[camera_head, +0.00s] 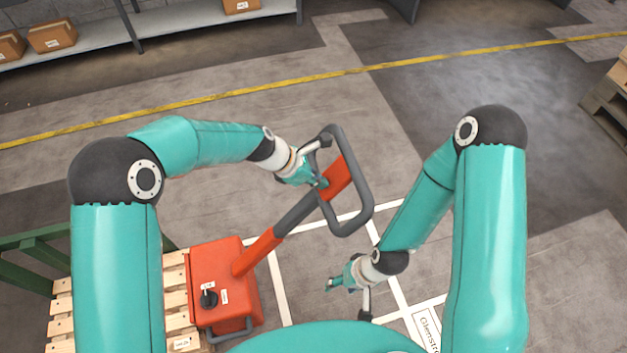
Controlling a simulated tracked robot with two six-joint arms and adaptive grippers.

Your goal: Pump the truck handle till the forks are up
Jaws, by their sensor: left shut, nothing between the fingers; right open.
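The pallet truck's handle is a grey loop (364,190) on a red and grey shaft (294,216). The shaft slants up to the right from the truck's red body (222,276). My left gripper (318,183) is shut with nothing between its fingers, at the left side of the loop near the top of the shaft. I cannot tell whether it touches the handle. My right gripper (334,285) is open and empty, low over the floor to the right of the truck body. The forks cannot be made out in this view.
A wooden pallet (180,318) lies beside the truck body, with a green rail (35,243) at the far left. A shelf (97,40) with cardboard boxes stands at the back left. Another pallet stack (608,105) is at the right edge. The floor beyond the yellow line (250,90) is mostly clear.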

